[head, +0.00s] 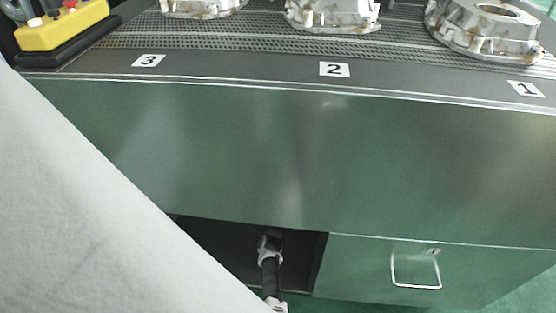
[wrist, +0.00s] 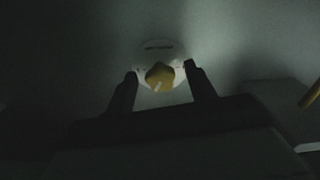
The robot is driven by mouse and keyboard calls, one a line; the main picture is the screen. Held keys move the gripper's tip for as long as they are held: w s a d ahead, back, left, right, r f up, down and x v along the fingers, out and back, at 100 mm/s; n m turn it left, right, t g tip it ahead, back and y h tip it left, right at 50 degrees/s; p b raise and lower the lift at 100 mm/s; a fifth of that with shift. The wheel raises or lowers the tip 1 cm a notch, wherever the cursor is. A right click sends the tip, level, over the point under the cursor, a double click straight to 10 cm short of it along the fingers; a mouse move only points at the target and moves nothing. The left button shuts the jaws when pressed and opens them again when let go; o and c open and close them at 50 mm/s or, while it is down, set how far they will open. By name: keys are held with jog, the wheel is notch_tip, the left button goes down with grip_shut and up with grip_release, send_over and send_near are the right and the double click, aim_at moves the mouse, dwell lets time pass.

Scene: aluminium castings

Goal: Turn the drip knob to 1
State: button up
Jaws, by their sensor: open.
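In the wrist view, a yellow drip knob (wrist: 160,77) sits on a pale round dial plate (wrist: 159,47) against a dim grey surface. A short light mark shows on the knob's lower part. The small dark markings on the plate are too dim to read. My gripper (wrist: 161,70) is open, with one dark finger on each side of the knob. I cannot tell whether the fingers touch it. In the head view, my gripper (head: 271,238) reaches into a dark opening (head: 216,243) low in the cabinet front; the knob is hidden there.
A closed drawer with a wire handle (head: 416,286) is to the right. Metal castings (head: 333,14) stand on the bench above labels 3, 2 and 1. A yellow control box (head: 62,27) is at upper left. An orange bar (wrist: 309,95) shows at the wrist view's right edge.

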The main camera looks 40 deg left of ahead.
jog(key=shift+c, duration=0.2)
jog(key=c, duration=0.9)
jog(key=shift+c, duration=0.2)
jog(key=shift+m, duration=0.3)
jog(key=m, duration=0.5)
jog(key=m+b, duration=0.1)
jog(key=m, duration=0.5)
jog(key=shift+s+a, duration=0.15)
jog(key=shift+a, duration=0.05)
jog(key=shift+r+m, duration=0.1)
jog(key=shift+m, duration=0.2)
jog(key=o, duration=1)
